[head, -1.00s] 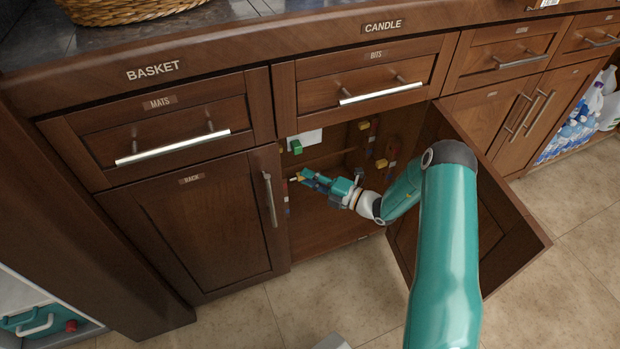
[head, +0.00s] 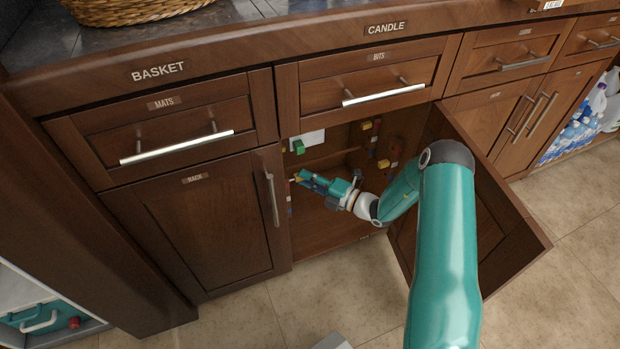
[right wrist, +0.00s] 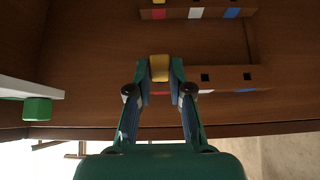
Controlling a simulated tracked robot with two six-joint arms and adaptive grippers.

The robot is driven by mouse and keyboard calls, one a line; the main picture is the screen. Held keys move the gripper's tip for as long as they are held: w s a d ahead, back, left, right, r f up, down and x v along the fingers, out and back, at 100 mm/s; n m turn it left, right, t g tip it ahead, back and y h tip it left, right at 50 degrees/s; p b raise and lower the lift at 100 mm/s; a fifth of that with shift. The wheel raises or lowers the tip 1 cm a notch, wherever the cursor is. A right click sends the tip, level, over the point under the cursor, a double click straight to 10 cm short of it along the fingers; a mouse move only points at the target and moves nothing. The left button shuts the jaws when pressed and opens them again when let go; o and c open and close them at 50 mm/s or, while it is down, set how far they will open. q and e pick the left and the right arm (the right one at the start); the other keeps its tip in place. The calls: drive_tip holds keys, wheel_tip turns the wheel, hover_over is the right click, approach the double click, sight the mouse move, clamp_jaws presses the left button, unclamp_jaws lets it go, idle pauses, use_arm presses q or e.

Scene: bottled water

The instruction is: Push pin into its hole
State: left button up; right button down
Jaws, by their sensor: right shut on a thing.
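My right gripper (right wrist: 159,72) is shut on a yellow pin (right wrist: 159,68), which shows between its fingertips in the right wrist view. The pin is at the left end of a wooden rail (right wrist: 228,74). Two dark square holes (right wrist: 205,77) show in this rail to the right of the pin. The pin's lower end is hidden, so I cannot tell whether it is in a hole. In the head view the right gripper (head: 304,178) reaches into the open cabinet, near its left side. My left gripper is not in view.
A second rail (right wrist: 180,12) with red, white and blue marks lies farther off. A green block (head: 298,147) sits by a white plate (head: 309,138) inside the cabinet. Other yellow pieces (head: 383,163) show at right. The open door (head: 480,215) stands right of my arm.

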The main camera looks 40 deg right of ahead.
drive_tip(key=shift+w+a, duration=0.2)
drive_tip(key=shift+a, duration=0.8)
drive_tip(key=c, duration=1)
unclamp_jaws()
drive_tip(key=v, duration=1.2)
drive_tip(key=shift+d, duration=0.1)
